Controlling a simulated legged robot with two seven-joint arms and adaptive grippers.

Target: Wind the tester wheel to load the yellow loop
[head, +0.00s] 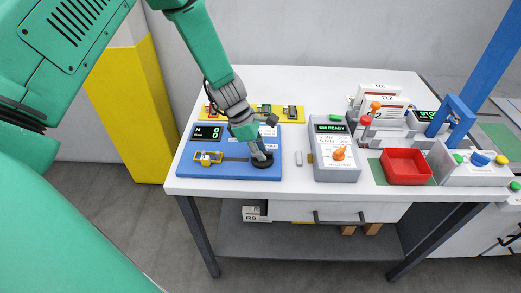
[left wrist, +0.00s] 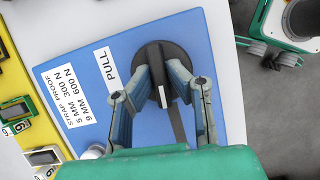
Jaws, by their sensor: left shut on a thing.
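The tester is a blue plate (head: 190,168) on the white table, with a small display (head: 208,132) reading N 0 and a second 0 below. Its black wheel (head: 262,161) sits at the plate's right; it also shows in the left wrist view (left wrist: 153,54), beside the word PULL. My left gripper (head: 260,154) comes down on the wheel from above. In the left wrist view its two fingers (left wrist: 160,82) are shut on the wheel's raised grip. The yellow loop (head: 208,157) lies at the plate's left, with a dark strap running towards the wheel. My right gripper is not in view.
A yellow rack (head: 290,113) stands behind the plate. A red tray (head: 405,178) and a blue-framed device lie farther right. The table's front edge is close.

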